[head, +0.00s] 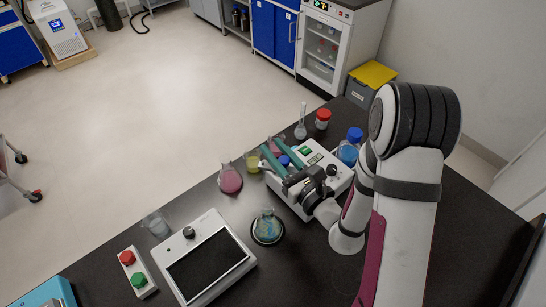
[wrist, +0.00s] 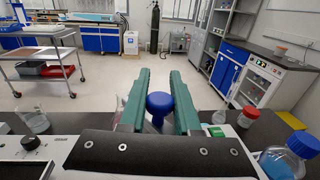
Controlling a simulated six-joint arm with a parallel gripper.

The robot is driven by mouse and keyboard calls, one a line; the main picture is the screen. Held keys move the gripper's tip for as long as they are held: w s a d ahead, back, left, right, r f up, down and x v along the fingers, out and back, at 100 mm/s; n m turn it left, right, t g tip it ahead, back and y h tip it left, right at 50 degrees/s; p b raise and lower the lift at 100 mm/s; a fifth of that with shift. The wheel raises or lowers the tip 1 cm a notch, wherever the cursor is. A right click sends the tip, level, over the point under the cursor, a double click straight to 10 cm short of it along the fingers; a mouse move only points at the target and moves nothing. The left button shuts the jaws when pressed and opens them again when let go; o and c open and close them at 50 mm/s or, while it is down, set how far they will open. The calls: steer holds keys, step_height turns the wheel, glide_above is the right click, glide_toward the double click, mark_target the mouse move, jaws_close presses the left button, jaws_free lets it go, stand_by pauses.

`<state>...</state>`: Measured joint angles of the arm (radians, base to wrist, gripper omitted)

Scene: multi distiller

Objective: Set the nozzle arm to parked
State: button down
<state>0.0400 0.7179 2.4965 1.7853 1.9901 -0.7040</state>
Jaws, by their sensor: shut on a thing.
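My gripper (head: 272,149) reaches over the white instrument (head: 335,172) at the bench's back middle. Its two teal fingers also show in the wrist view (wrist: 158,82), on either side of a round blue knob (wrist: 160,104). The gripper is shut on this knob, and the knob shows as a small blue spot between the fingers in the head view (head: 284,160). The nozzle arm itself cannot be made out; whether the knob belongs to it is unclear. The knob's lower part is hidden behind the gripper body in the wrist view.
Flasks with pink (head: 230,181), yellow (head: 253,161) and blue-green (head: 268,228) liquid stand close around the instrument. A screen device (head: 207,262) and a button box (head: 137,272) lie front left.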

steer(key=shift+w+d+m+t+h, duration=0.6)
steer(key=shift+m+h, duration=0.45)
steer(key=shift+h, duration=0.4)
steer(key=shift+w+d+m+t+h, duration=0.4)
steer(key=shift+w+m+t+h, duration=0.45)
steer(key=shift+h, duration=0.65)
steer(key=shift+w+d+m+t+h, duration=0.35)
steer(key=shift+w+d+m+h, duration=0.2)
steer(key=shift+m+h, duration=0.8)
steer(key=shift+h, duration=0.3)
steer(key=c, duration=0.6)
jaws_free()
